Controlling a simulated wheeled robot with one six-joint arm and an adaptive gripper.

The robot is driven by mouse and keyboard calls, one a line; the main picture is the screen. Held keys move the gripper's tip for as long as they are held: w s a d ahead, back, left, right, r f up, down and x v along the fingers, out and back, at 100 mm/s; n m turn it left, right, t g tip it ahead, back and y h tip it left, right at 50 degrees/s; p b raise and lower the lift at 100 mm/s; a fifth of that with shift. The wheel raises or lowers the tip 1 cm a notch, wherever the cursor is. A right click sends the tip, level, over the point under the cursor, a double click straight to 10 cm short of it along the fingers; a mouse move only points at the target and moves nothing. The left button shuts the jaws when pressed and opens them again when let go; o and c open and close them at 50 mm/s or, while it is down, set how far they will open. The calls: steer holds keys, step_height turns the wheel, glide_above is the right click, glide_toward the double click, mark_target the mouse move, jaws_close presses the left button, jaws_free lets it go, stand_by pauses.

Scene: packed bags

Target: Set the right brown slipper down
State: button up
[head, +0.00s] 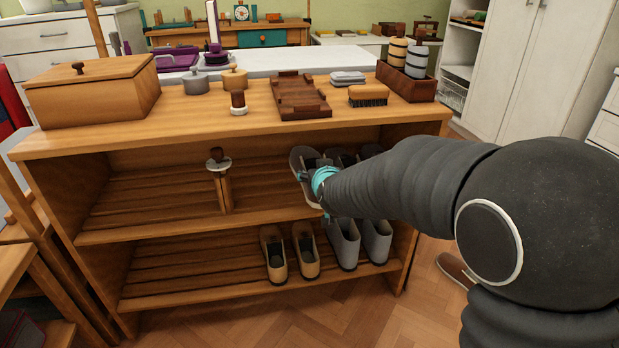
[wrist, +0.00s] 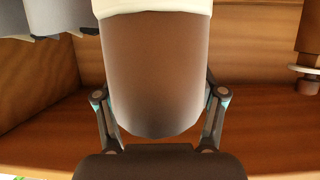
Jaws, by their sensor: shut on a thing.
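My gripper (head: 322,188) is shut on a brown slipper (wrist: 155,75) with a cream edge, its two fingers on either side in the wrist view (wrist: 158,112). In the head view it is at the right half of the upper shelf of the wooden rack, where my arm partly hides the slipper (head: 303,160). I cannot tell whether the slipper touches the shelf. Another brown slipper (head: 454,268) lies on the floor right of the rack, partly hidden behind my arm.
Grey shoes stand on the upper shelf (head: 130,205) beside the gripper, also seen in the wrist view (wrist: 58,15). A knobbed post (head: 222,185) stands left, with bare slats beyond. Tan shoes (head: 273,254) and grey boots (head: 343,243) fill the lower right.

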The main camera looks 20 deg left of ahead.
mark_target(312, 163)
steer(key=w+a, duration=0.1)
steer(key=w, duration=0.1)
steer(key=w+a, duration=0.1)
steer(key=w, duration=0.1)
steer(key=w+a+p, duration=0.1)
steer(key=w, duration=0.1)
steer(key=shift+a, duration=0.3)
steer(key=shift+w+a+f+b, duration=0.1)
steer(key=shift+f+b, duration=0.05)
steer(key=shift+f, duration=0.25)
steer(key=shift+w+a+f+b, duration=0.1)
steer(key=shift+f+b, duration=0.05)
steer(key=shift+f, duration=0.2)
step_height(312, 163, down, 5)
steer(key=shift+b, duration=0.3)
steer(key=shift+w+f, duration=0.15)
steer(key=shift+f, duration=0.05)
steer(key=shift+f, duration=0.15)
steer(key=o, duration=1.6)
steer(key=shift+c, duration=0.2)
